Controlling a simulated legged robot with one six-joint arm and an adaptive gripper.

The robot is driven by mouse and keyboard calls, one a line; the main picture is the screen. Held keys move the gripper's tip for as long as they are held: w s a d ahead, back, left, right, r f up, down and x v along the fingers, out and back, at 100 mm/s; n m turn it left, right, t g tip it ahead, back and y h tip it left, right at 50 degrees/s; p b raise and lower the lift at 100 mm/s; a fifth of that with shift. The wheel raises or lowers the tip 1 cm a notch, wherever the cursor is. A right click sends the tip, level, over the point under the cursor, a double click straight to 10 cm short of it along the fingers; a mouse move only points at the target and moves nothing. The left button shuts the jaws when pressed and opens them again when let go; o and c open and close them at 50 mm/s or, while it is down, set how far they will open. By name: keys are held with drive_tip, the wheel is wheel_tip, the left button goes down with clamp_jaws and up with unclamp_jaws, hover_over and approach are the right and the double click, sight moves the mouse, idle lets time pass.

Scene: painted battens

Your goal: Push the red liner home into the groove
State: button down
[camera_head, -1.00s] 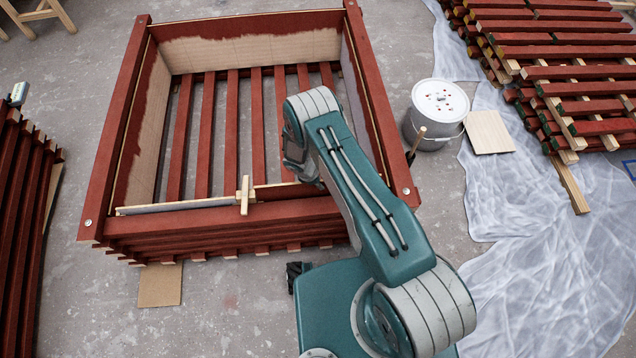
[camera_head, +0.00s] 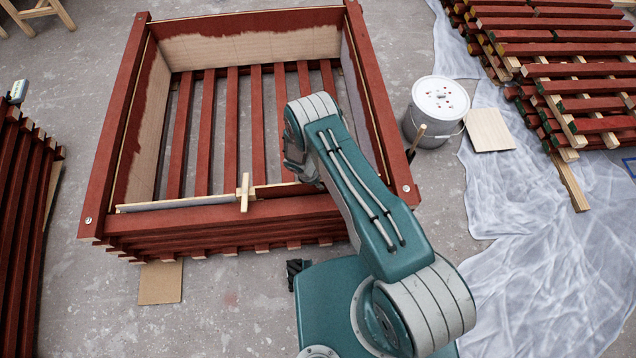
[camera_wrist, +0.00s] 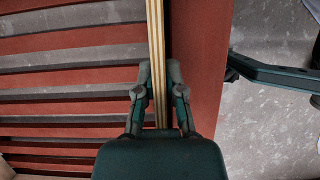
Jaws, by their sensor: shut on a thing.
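The red liner (camera_head: 285,189) is a thin upright panel with a pale edge, at the right part of the crate's near wall in the head view. In the wrist view its striped plywood edge (camera_wrist: 155,35) runs up the middle. My gripper (camera_wrist: 160,76) is shut on the liner, one finger on each side of this edge. The red near rail (camera_wrist: 198,60) lies close to the right of the edge, with a dark narrow gap between. The groove itself and the liner's lower edge are hidden. My arm covers the liner's right end and the gripper in the head view.
A pale wooden cross-shaped piece (camera_head: 244,193) stands at the liner's left end. A grey-faced panel (camera_head: 180,205) lines the wall left of it. The slatted crate floor (camera_head: 206,140) is clear. A paint bucket (camera_head: 438,110) stands right of the crate.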

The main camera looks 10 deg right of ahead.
drive_tip(key=shift+f, duration=1.75)
drive_tip(key=c, duration=0.7)
unclamp_jaws()
drive_tip(key=shift+o, duration=0.2)
wheel_tip(320, 180, up, 16)
drive_tip(key=shift+f, duration=0.1)
